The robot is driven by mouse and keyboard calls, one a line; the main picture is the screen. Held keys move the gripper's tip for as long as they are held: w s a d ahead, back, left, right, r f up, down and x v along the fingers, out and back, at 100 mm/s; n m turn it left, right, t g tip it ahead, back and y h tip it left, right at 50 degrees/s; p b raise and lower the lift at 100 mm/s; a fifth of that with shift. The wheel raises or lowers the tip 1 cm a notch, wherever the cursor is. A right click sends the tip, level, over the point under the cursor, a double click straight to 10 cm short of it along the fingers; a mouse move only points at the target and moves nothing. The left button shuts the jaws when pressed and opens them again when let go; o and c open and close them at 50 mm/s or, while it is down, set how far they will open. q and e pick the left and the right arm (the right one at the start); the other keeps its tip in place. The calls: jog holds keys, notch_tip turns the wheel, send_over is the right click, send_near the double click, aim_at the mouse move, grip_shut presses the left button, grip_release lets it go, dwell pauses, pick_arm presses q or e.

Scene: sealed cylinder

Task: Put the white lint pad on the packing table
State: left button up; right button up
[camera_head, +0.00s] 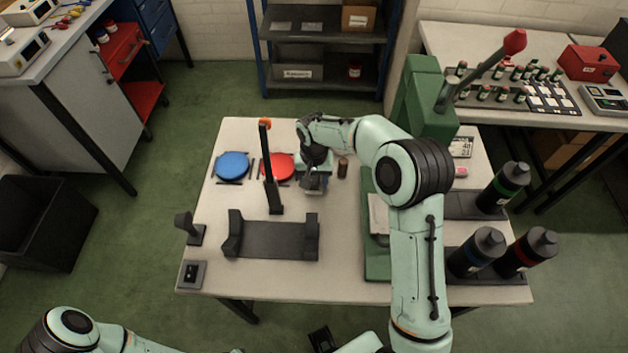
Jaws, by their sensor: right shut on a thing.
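My right gripper (316,188) reaches over the middle of the central table (345,270) and points down. It is shut on a small pale thing that looks like the white lint pad; the gripper and wrist hide most of it. I cannot tell whether the pad touches the table.
A blue disc (232,166) and a red disc (278,166) lie left of my right gripper, with a dark upright post (268,165) between them. A black cradle (270,240) is in front. A green press (428,100) and dark bottles (503,187) stand right.

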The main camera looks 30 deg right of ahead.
aim_at(314, 180)
jog(key=shift+f, duration=0.3)
jog(key=shift+f, duration=0.2)
jog(key=o, duration=1)
jog(key=shift+r, duration=0.15)
jog(key=shift+r, duration=0.35)
notch_tip(314, 180, up, 12)
jog(key=shift+f+p, duration=0.25)
jog(key=shift+p, duration=0.3)
